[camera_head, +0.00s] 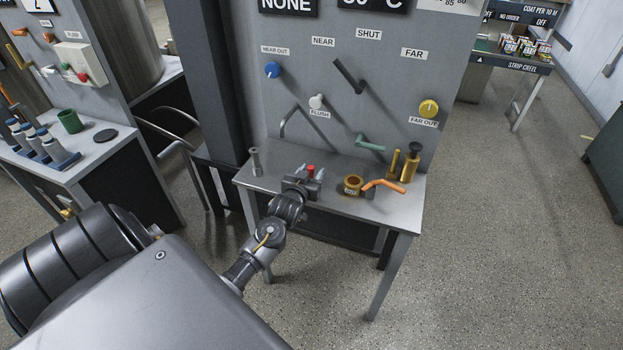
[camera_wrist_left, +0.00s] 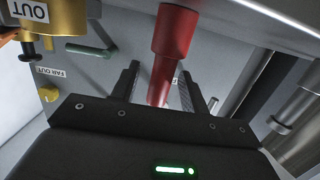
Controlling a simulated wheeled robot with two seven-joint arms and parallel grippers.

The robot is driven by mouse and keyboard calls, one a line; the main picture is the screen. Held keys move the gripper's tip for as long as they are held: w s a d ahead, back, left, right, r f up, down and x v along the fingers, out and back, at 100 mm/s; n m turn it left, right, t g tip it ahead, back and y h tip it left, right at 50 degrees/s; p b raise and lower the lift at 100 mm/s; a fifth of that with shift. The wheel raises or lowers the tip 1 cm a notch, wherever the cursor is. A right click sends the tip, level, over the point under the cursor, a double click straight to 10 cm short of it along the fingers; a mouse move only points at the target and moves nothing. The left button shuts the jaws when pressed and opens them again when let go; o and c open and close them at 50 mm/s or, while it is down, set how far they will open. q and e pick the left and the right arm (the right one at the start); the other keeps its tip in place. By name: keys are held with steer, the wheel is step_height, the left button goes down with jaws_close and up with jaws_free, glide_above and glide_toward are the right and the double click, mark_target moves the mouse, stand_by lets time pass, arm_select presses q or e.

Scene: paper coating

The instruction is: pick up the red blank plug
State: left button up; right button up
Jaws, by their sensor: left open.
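The red blank plug (camera_head: 310,169) stands on the small grey table (camera_head: 335,198), at the front of my left gripper (camera_head: 303,176). In the left wrist view the plug (camera_wrist_left: 177,35) is large, with a wide section and a narrower section. The left gripper (camera_wrist_left: 160,75) is open, and the narrow section of the plug shows between its two fingers. A gap shows on each side of the plug, so the fingers look clear of it. My right gripper is not in view.
A brass cup (camera_head: 352,185), an orange-handled part (camera_head: 385,184) and brass cylinders (camera_head: 409,166) stand right of the gripper. A grey metal post (camera_head: 256,162) stands left. Behind the table rises a grey panel (camera_head: 340,125) with knobs and levers.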

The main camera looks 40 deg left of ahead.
mark_target(311, 167)
arm_select(q)
steer(key=shift+c, duration=0.5)
jaws_close()
steer(key=shift+r, duration=0.15)
steer(key=shift+r, duration=0.25)
step_height(311, 167, up, 2)
steer(key=shift+r+b, duration=0.25)
steer(key=shift+b, duration=0.35)
steer(key=s+d+r, duration=0.2)
steer(key=s+r, duration=0.3)
steer(key=s, duration=0.1)
steer(key=s+d+r, duration=0.2)
steer(key=s+r, duration=0.2)
steer(key=s, duration=0.3)
steer(key=shift+d+r+b, duration=0.25)
steer(key=shift+r+b, duration=0.15)
steer(key=shift+b, duration=0.05)
